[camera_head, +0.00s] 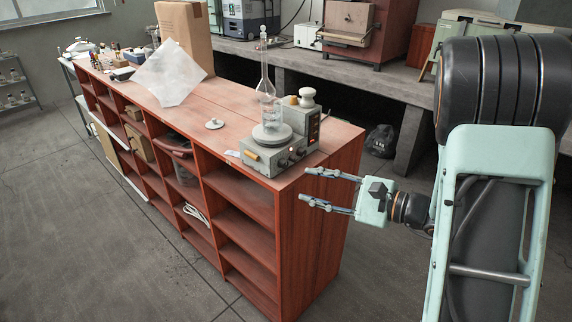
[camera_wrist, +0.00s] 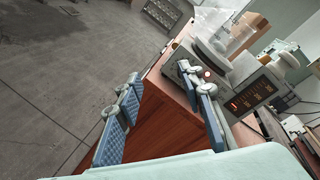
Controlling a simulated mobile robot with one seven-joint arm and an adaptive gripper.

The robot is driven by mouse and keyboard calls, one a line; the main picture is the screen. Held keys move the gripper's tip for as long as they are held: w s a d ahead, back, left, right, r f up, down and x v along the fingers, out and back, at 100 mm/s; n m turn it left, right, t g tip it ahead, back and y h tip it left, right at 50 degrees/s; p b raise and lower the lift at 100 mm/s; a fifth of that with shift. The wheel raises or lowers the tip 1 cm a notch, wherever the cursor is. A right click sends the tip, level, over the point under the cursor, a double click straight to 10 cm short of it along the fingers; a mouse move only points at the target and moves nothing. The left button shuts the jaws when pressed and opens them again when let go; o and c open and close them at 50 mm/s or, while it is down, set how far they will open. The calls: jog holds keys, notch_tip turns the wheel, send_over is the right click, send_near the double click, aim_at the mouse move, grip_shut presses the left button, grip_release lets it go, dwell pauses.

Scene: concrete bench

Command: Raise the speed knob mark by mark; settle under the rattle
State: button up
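A grey stirrer (camera_head: 262,157) stands at the near right end of the wooden cabinet top, with a round plate (camera_head: 272,134) and a glass vessel (camera_head: 271,118) on it. Small knobs (camera_head: 283,163) sit on its front panel; I cannot tell which is the speed knob or read its marks. My gripper (camera_head: 305,184) is open and empty, to the right of the stirrer and apart from it, beyond the cabinet's end. In the wrist view the stirrer (camera_wrist: 183,92) shows behind the right finger of my gripper (camera_wrist: 160,76), which hides part of its panel. A lit red display (camera_wrist: 234,105) also shows there.
The wooden cabinet (camera_head: 305,235) has open shelves. A small white lidded dish (camera_head: 214,124) and a leaning white sheet (camera_head: 170,75) lie farther along. A concrete bench (camera_head: 350,73) runs behind; the left floor is clear.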

aim_at(286, 165)
jog(key=w+a+m+t, duration=0.1)
jog(key=w+a, duration=0.1)
jog(key=w, duration=0.1)
jog(key=w+a+f+m+t, duration=0.1)
jog(key=w+a, duration=0.1)
jog(key=w, duration=0.1)
jog(key=w+a+f+m+t, duration=0.1)
jog(key=w+a, duration=0.1)
jog(key=w, duration=0.1)
jog(key=shift+w+a, duration=0.3)
jog(key=shift+a, duration=0.05)
jog(key=shift+m, duration=0.3)
grip_shut()
